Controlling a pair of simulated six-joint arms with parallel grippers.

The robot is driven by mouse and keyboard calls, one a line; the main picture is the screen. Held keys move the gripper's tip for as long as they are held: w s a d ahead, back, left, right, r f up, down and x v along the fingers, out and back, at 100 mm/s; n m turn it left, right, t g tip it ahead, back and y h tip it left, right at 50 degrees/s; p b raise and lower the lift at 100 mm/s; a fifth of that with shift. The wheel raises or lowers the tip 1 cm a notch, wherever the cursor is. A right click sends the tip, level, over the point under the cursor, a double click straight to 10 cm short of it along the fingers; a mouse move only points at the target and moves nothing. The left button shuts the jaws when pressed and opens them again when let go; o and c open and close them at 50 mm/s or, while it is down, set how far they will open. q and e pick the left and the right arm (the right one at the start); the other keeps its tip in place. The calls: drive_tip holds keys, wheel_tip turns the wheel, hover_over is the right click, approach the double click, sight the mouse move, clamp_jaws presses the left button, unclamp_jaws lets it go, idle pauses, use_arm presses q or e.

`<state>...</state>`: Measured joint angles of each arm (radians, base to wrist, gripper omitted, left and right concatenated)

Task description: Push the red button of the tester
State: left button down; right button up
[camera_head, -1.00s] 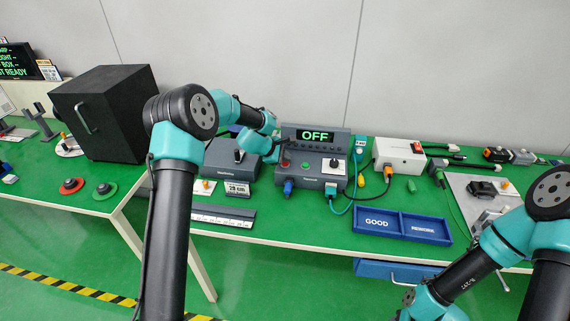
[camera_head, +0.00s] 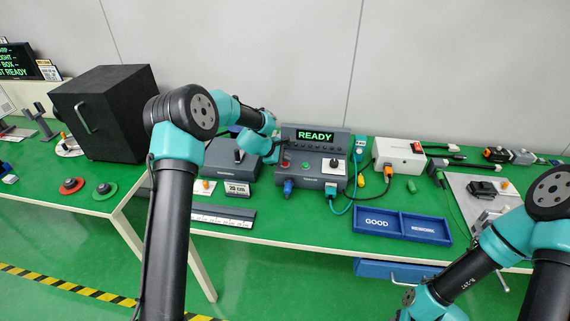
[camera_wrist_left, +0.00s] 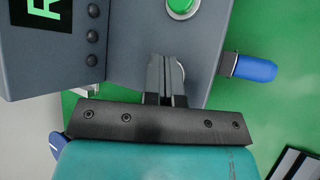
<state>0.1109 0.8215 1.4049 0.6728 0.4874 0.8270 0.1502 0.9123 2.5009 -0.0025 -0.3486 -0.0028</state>
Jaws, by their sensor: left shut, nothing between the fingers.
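The tester (camera_head: 312,179) is a dark grey box on the green table. Its raised display (camera_head: 315,135) reads READY in green. On its sloped panel are a red button (camera_head: 285,163) and a green button (camera_head: 306,166), which also shows in the left wrist view (camera_wrist_left: 182,6). My left gripper (camera_head: 281,152) is at the tester's left side. In the left wrist view its closed, empty fingers (camera_wrist_left: 165,68) reach over the panel and hide the red button; part of a metal ring shows beside them. Whether they touch it I cannot tell. My right arm is at the lower right, its gripper out of frame.
A blue plug (camera_head: 288,186) sticks out of the tester's front, also in the left wrist view (camera_wrist_left: 254,68). A teal cable runs from its right side. A grey box (camera_head: 225,160) stands left, a white box (camera_head: 398,153) right. A blue GOOD/REWORK tray (camera_head: 401,237) lies in front.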

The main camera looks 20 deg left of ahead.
use_arm(q)
drive_tip(key=shift+r, duration=3.1)
